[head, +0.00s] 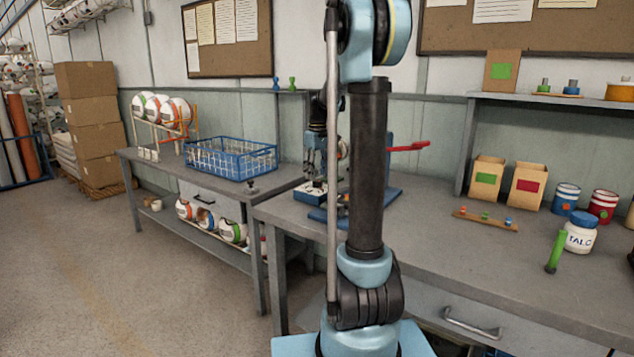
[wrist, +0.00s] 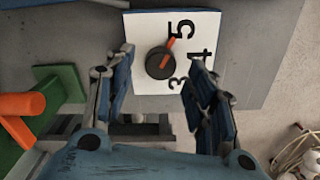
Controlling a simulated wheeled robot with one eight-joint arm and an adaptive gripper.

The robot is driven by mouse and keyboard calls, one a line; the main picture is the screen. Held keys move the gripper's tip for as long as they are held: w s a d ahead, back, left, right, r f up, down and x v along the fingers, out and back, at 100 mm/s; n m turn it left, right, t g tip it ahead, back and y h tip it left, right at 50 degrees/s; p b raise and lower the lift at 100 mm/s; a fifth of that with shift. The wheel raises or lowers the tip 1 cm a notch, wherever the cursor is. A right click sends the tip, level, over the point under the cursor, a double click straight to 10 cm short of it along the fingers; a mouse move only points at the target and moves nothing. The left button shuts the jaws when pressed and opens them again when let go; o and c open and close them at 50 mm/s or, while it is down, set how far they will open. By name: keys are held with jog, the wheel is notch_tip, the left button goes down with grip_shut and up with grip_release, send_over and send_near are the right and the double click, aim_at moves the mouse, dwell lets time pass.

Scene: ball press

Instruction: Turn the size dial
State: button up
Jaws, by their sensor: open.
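In the wrist view the size dial (wrist: 160,62) is a round black knob with an orange pointer on a white plate (wrist: 141,25). The numbers 3, 4 and 5 show on the plate, and the pointer is turned toward the 5. My gripper (wrist: 163,58) is open, with one finger on each side of the knob in the picture. I cannot tell whether either finger touches it. In the head view my gripper (head: 316,142) hangs above the small blue box with a white top (head: 311,192) on the bench. My arm hides much of the press behind it.
In the wrist view a green part (wrist: 62,88) and an orange cylinder (wrist: 20,103) lie to the left. In the head view a red lever (head: 408,147) sticks out right of my arm. A blue wire basket (head: 231,160) stands left.

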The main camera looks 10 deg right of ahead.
aim_at(318, 180)
jog(key=shift+f, duration=1.55)
jog(key=c, duration=1.1)
